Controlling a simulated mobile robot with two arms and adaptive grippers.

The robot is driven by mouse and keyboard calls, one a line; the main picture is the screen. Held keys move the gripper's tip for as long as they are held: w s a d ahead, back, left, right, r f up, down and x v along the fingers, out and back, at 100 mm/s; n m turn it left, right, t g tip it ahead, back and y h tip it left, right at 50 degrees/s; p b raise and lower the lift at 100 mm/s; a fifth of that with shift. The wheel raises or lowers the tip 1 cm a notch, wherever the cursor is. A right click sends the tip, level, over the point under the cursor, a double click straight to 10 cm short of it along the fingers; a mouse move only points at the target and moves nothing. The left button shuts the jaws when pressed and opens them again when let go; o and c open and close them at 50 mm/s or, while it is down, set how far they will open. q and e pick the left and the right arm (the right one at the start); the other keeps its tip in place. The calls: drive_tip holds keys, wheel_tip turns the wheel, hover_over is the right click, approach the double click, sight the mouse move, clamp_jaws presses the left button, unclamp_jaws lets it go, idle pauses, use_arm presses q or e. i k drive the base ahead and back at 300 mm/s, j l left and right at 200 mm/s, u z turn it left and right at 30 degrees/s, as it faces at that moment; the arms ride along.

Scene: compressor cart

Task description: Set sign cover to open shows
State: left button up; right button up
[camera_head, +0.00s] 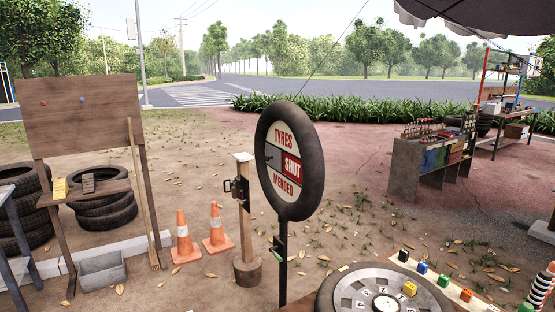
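The sign (285,192) is a round board inside a black tyre (313,170) on a dark post (282,268). It stands upright near the middle of the head view, turned partly to the left. Its white face reads "TYRES" at the top and "MENDED" at the bottom. A red panel (292,167) reading "SHUT" shows across the right of the middle band. A small dark piece, maybe a knob, sticks out at the left of that band. Neither of my grippers shows in this view.
A wooden post (245,220) with a dark metal fitting and two orange cones (184,238) stand left of the sign. A round wheel-like board (385,297) and small coloured blocks are at the lower right. Tyres (103,211) and a wooden board (84,112) are at the left.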

sight(273, 155)
drive_tip(key=i+j+z, duration=0.15)
drive_tip(key=z, duration=0.3)
drive_tip(key=i+j+z, duration=0.25)
drive_tip(key=z, duration=0.15)
